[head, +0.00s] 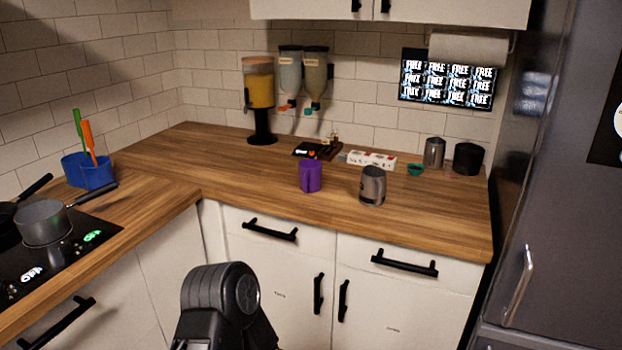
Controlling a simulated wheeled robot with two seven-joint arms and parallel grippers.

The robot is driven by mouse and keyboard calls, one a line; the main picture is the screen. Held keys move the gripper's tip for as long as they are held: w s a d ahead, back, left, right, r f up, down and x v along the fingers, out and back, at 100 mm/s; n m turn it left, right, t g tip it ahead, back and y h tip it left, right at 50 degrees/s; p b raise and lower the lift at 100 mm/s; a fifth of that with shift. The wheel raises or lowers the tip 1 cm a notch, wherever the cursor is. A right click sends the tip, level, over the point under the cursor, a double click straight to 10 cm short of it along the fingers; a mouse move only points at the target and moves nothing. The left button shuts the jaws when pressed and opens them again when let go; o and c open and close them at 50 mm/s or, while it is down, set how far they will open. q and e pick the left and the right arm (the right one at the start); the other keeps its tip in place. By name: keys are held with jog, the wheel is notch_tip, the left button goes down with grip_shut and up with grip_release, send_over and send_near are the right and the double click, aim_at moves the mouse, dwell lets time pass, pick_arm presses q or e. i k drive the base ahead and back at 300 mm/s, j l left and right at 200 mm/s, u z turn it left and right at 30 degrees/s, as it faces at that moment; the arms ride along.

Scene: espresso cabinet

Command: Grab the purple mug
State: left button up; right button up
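The purple mug (310,177) stands upright on the wooden counter (240,175), near its front edge and left of a grey metal mug. No handle can be made out on it from here. Part of one of my arms, dark grey, rises at the bottom of the head view, in front of the lower cabinets and well short of the mug. No fingers of either gripper show, and nothing touches the mug.
A grey mug (372,186) stands right of the purple mug. Behind are a white box (371,160) and a juice dispenser (258,95). A pan (44,222) sits on the left stove. Drawer handles (270,230) stick out below the counter. The counter left of the mug is clear.

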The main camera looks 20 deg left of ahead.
aim_at(310, 170)
jog(key=i+j+z, duration=0.1)
jog(key=j, duration=0.25)
jog(key=i+j+z, duration=0.15)
jog(key=j, duration=0.25)
jog(key=i+j+z, duration=0.1)
jog(key=j, duration=0.25)
jog(key=i+j+z, duration=0.1)
jog(key=j, duration=0.3)
